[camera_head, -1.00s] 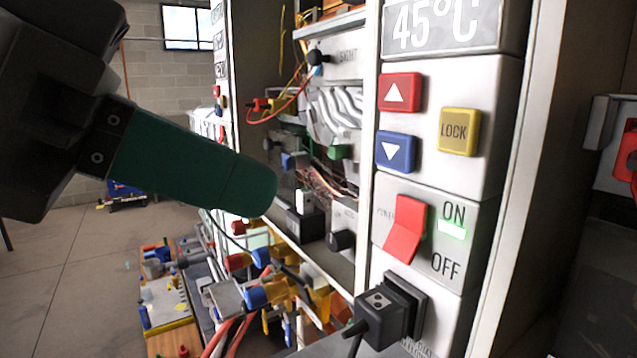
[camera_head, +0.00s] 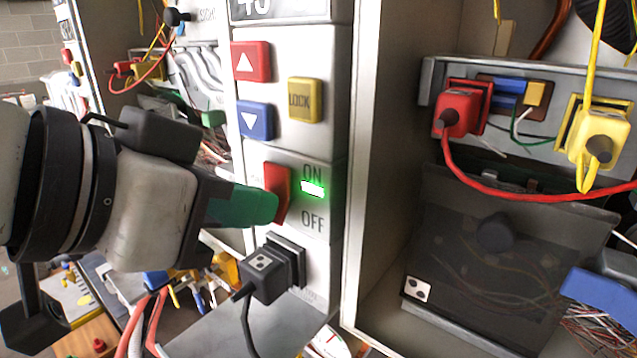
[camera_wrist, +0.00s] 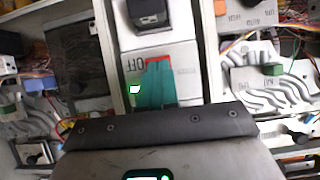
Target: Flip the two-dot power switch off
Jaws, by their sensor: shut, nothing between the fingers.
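The red power rocker switch (camera_head: 277,190) is on the white heater panel in the head view, beside the ON and OFF labels. Its green indicator (camera_head: 313,188) is lit next to ON.
Red up (camera_head: 251,62), blue down (camera_head: 255,120) and yellow LOCK (camera_head: 305,100) buttons are above the switch. To the right, an open cabinet holds a red plug (camera_head: 462,108), a yellow plug (camera_head: 593,135) and a dark cover (camera_head: 500,250). Loose cables hang around.

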